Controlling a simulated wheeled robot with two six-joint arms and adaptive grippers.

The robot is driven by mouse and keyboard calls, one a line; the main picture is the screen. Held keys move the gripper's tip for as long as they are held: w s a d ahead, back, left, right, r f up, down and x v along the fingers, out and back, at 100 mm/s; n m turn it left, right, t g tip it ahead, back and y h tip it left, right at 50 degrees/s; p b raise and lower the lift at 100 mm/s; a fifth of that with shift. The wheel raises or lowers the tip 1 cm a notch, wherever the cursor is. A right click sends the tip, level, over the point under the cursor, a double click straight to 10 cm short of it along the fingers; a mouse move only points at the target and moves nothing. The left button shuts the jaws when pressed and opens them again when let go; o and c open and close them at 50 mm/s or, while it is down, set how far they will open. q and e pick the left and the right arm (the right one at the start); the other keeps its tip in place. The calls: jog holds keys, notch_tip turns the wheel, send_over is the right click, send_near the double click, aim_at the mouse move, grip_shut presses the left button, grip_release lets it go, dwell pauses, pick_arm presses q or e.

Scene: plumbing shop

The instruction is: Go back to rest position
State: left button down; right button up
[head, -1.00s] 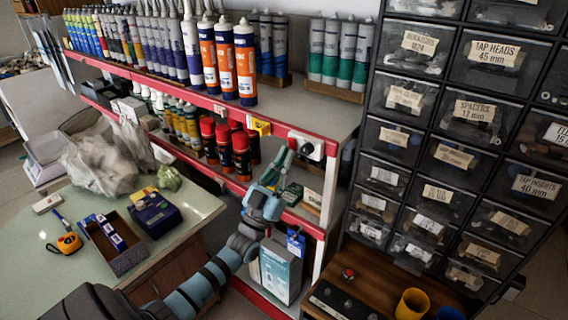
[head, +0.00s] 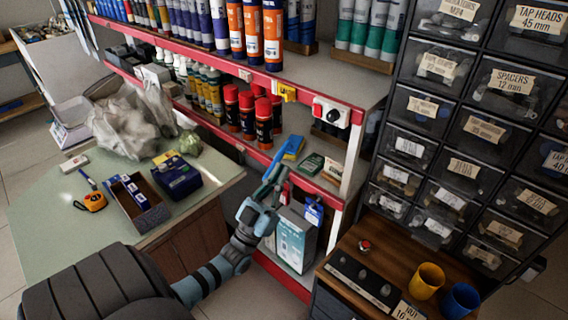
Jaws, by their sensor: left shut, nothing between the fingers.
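My left gripper (head: 272,182) is in the middle of the head view, in front of the red-edged shelf unit (head: 340,205). Its fingers point up and are shut with nothing between them. A blue item (head: 292,147) lies on the lower shelf just beyond the fingertips. The gripper overlaps the shelf edge in the picture, and I cannot tell whether it touches it. My left arm comes in from the lower left. My right gripper is not in view.
A counter (head: 60,220) at left holds an orange tape measure (head: 92,202), an open box (head: 138,205) and a plastic bag (head: 130,125). A drawer cabinet (head: 470,130) stands at right. Yellow (head: 427,281) and blue (head: 461,300) cups stand on a wooden top (head: 385,260).

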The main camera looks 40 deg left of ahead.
pick_arm(q)
jog(key=shift+w, duration=0.1)
dwell(0.3)
notch_tip(320, 180, down, 22)
jog(key=w+a+g+y, duration=0.1)
jog(key=w+a+g, duration=0.15)
jog(key=g, duration=0.65)
jog(key=s+f+g+y, duration=0.1)
jog(key=s+f+g, duration=0.25)
jog(key=f, duration=0.45)
jog(key=s+f+g, duration=0.3)
jog(key=s+f, duration=0.2)
jog(key=f, duration=0.3)
jog(key=s+d+f+g, duration=0.3)
jog(key=s+f, duration=0.1)
jog(key=s, duration=0.6)
jog(key=s+d+f+g+p, duration=0.1)
jog(key=s+d+f+g, duration=0.2)
jog(key=s, duration=0.7)
jog(key=s+d+f+g+h, duration=0.1)
jog(key=s+d+f+g, duration=0.3)
jog(key=s+f, duration=0.3)
jog(key=s+d, duration=0.1)
jog(key=s, duration=0.2)
jog(key=shift+d+f+p, duration=0.15)
jog(key=shift+f+p, duration=0.05)
jog(key=shift+p, duration=0.2)
jog(key=c, duration=2.3)
grip_release()
jog(key=shift+w, duration=0.1)
